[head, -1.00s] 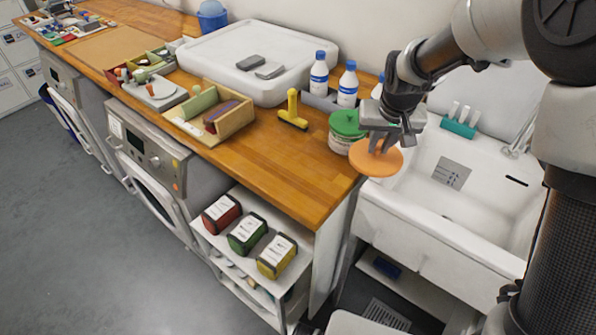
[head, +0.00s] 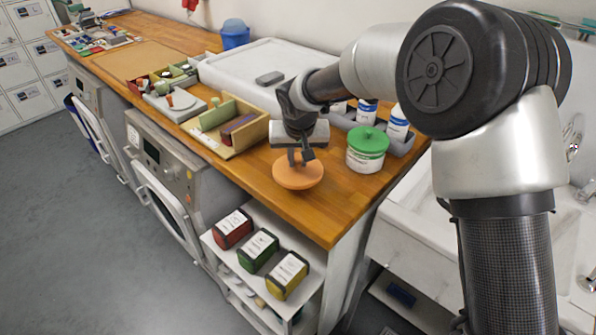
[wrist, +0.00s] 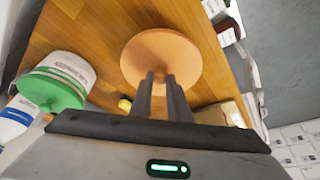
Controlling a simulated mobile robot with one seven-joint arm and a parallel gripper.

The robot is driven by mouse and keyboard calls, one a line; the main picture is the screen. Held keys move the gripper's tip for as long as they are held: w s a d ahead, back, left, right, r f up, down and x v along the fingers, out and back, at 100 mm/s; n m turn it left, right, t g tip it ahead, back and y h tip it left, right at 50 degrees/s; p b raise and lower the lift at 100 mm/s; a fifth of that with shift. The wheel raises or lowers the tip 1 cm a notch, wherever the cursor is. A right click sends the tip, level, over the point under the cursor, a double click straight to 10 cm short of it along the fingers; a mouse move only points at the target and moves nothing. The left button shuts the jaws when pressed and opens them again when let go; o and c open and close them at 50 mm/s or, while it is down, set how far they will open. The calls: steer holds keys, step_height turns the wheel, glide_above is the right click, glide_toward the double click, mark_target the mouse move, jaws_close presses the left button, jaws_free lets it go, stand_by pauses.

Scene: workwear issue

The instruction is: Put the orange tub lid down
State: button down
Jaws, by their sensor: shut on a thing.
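The orange tub lid (head: 298,176) is a round disc, held roughly level over the front part of the wooden counter. My gripper (head: 300,157) is shut on it from above, at its middle. In the wrist view the lid (wrist: 160,58) sits at the tips of the two closed fingers (wrist: 166,82), with bare wood around it. I cannot tell whether its underside touches the counter (head: 340,195). A white tub with a green lid (head: 367,148) stands to the right of the orange lid, apart from it.
An open wooden box (head: 228,128) stands left of the lid. The counter's front edge is close; a white sink (head: 420,215) lies right.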

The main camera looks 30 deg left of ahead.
mark_target(298, 170)
steer(key=shift+f, duration=1.9)
steer(key=shift+f+b, duration=0.2)
steer(key=shift+b, duration=0.15)
steer(key=c, duration=1.7)
jaws_free()
steer(key=shift+r, duration=0.1)
steer(key=shift+o, duration=0.2)
steer(key=shift+r+p, duration=0.3)
steer(key=shift+p, duration=0.1)
steer(key=v, duration=1.1)
steer(key=shift+s+r, duration=0.25)
steer(key=shift+d, duration=0.15)
